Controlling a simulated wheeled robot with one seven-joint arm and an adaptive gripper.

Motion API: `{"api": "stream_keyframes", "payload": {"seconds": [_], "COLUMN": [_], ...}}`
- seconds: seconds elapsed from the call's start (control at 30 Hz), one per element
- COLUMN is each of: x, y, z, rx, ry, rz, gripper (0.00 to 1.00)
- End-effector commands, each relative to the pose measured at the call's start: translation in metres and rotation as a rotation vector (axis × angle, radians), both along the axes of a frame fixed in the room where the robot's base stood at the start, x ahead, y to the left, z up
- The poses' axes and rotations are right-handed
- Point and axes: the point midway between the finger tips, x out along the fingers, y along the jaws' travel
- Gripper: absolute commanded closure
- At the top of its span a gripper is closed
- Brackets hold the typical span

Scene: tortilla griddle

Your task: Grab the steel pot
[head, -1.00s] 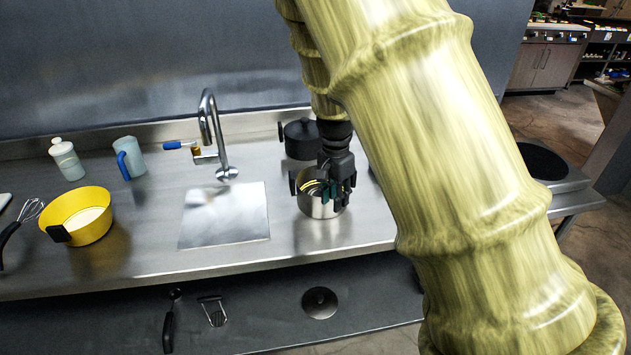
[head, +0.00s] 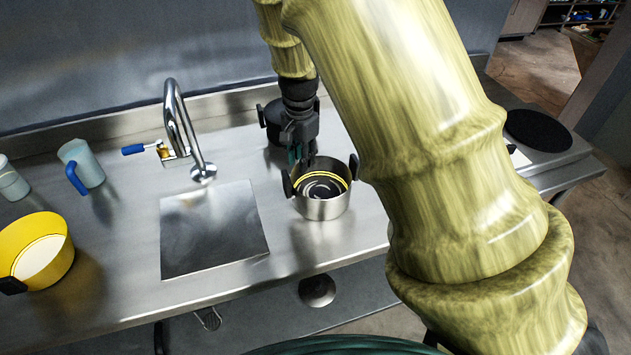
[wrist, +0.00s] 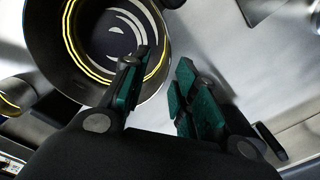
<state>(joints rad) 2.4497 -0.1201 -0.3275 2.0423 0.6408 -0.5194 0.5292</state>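The steel pot (head: 322,207) stands upright on the counter, right of the sink area, with dark side handles and a yellow ring inside. In the wrist view the pot (wrist: 72,42) fills the upper left. My gripper (head: 299,163) is at the pot's back-left rim. In the wrist view my gripper (wrist: 164,66) is open, with green-padded fingers apart. The left finger overlaps the pot's inside and rim; the right finger shows over the counter outside. Nothing is held between them. I cannot tell whether the fingers touch the pot.
A dark pot (head: 271,124) stands close behind my gripper. The faucet (head: 183,125) and a square steel plate (head: 213,230) are to the left. A yellow pot (head: 38,250) and a jug (head: 82,165) stand farther left. A black burner (head: 538,131) is at right. The counter's front edge is near.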

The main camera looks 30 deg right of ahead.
Motion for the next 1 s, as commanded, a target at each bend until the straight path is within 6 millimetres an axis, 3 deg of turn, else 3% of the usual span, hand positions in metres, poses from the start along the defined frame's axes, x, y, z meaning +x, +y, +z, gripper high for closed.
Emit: {"api": "stream_keyframes", "payload": {"seconds": [0.3, 0.8, 1.0], "x": [0.023, 0.021, 0.022], "y": [0.001, -0.003, -0.003], "z": [-0.03, -0.077, -0.081], "rx": [0.001, 0.001, 0.0], "ry": [0.024, 0.025, 0.024], "rz": [0.004, 0.003, 0.003], "gripper": [0.71, 0.71, 0.71]}}
